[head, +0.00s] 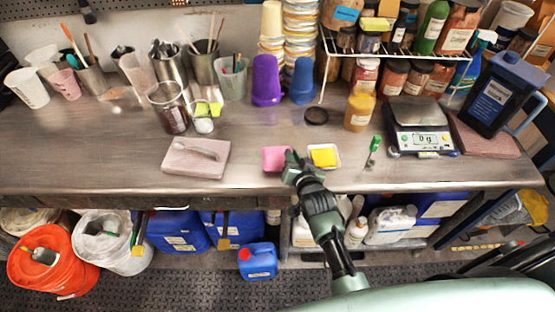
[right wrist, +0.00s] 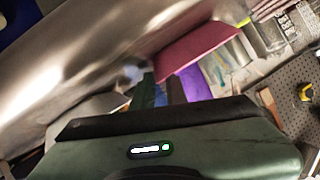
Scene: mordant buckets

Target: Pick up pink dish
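The pink dish (head: 275,158) is near the front edge of the workbench in the head view. My right gripper (head: 293,163) is at its right side, very close to or touching it. The gripper hides part of the dish's right edge. Whether its fingers are closed on the dish is not clear. My left gripper is not in view.
A folded pink cloth (head: 196,158) lies to the left. A green-handled tool (head: 374,148) and a scale (head: 420,125) are to the right. Cups and jars line the back.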

